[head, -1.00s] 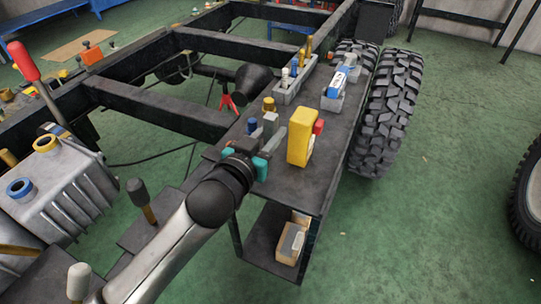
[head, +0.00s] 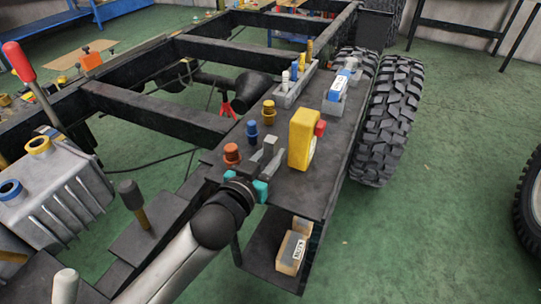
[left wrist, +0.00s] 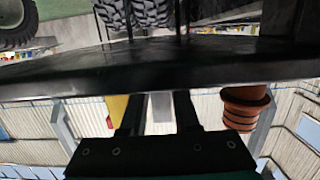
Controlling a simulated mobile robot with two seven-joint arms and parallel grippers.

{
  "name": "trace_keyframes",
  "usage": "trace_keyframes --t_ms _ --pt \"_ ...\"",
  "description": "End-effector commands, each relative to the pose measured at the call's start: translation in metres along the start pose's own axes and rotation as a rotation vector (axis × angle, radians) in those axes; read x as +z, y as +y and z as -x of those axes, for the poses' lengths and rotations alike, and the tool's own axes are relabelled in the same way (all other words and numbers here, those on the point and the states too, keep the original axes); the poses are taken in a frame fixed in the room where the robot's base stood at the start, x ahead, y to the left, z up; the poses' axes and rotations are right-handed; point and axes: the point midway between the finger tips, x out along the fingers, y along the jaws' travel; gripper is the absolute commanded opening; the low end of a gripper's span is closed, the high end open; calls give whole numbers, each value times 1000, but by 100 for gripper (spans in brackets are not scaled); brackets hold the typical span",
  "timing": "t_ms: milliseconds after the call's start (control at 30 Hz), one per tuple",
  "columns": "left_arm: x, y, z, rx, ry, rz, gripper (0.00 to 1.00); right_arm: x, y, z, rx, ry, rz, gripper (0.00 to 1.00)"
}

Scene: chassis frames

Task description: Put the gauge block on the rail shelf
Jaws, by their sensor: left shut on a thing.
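My left gripper (head: 264,158) is shut on a small grey block, which I take to be the gauge block (head: 269,147), over the near end of the dark rail shelf (head: 290,185). In the left wrist view the light grey block (left wrist: 160,107) shows between the two dark fingers. I cannot tell from these views whether the block touches the shelf. A yellow item (head: 302,138) stands just right of the gripper, and an orange-brown stepped piece (head: 231,155) stands just left. My right gripper is not in view.
Blue (head: 252,130) and brass (head: 268,112) pieces stand behind the gripper. A grey holder (head: 290,92) and a blue-and-white item (head: 342,85) are farther back. A lower shelf holds a wooden box (head: 290,262). A tyre (head: 390,120) borders the right side.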

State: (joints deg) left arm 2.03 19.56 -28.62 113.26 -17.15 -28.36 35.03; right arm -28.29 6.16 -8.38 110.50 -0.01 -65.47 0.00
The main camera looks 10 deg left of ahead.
Motion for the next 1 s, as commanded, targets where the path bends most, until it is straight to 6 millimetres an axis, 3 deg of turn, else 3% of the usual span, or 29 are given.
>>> trace_keyframes --t_ms 233,267,333,700,1000 --pt "4 0 -1 0 0 1 0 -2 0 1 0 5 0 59" --pt "3 0 0 0 0 1 33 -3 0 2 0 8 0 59" --pt "3 0 0 0 -1 0 41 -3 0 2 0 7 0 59" --pt "-2 0 0 0 0 -2 42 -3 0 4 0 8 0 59" --pt "-1 0 38 0 -4 1 42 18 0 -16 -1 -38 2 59"
